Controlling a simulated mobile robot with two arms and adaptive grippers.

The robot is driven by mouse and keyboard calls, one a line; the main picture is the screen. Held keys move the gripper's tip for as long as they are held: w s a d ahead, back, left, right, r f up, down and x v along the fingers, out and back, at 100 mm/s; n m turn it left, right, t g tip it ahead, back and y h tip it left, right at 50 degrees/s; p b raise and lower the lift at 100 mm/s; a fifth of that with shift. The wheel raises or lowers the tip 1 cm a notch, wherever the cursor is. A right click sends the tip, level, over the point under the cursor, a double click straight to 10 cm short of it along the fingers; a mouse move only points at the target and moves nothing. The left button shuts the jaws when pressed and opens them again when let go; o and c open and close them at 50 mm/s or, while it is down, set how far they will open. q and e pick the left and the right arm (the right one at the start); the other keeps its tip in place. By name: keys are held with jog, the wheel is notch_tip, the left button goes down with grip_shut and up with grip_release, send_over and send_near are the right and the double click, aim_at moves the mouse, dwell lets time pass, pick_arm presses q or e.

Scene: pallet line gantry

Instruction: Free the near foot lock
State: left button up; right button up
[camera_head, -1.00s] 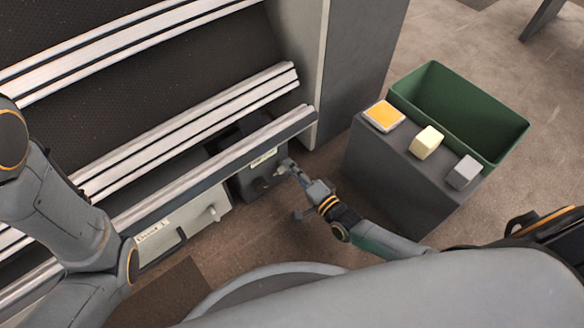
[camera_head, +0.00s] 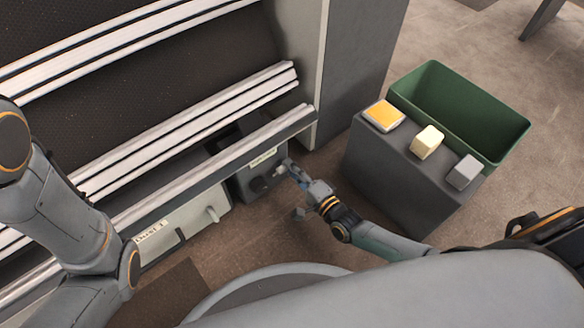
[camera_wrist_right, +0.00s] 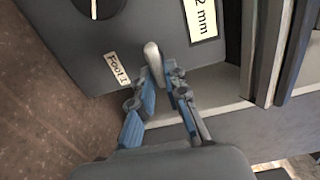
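The foot lock is a dark grey box (camera_head: 246,186) low under the pallet line's near rail. In the right wrist view its face carries a "Foot 1" label (camera_wrist_right: 117,70) and a pale rounded lever (camera_wrist_right: 152,56). My right gripper (camera_head: 285,168) is at this box. In the right wrist view its blue fingertips (camera_wrist_right: 160,76) lie on either side of the lever's lower end. I cannot tell whether they press on it. The left arm shows at the left; its gripper is out of view.
A dark round knob (camera_wrist_right: 95,4) and a "2 mm" label (camera_wrist_right: 200,16) are on the box. A pale drawer-like unit (camera_head: 195,218) is to its left. A dark stand (camera_head: 400,178) with three blocks and a green bin (camera_head: 470,105) stand right. The near rail (camera_head: 220,165) overhangs the box.

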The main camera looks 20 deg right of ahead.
jog(key=o, duration=0.3)
jog(key=shift+s, duration=0.1)
jog(key=v, duration=1.1)
jog(key=shift+s+d, duration=0.15)
jog(key=shift+s, duration=0.25)
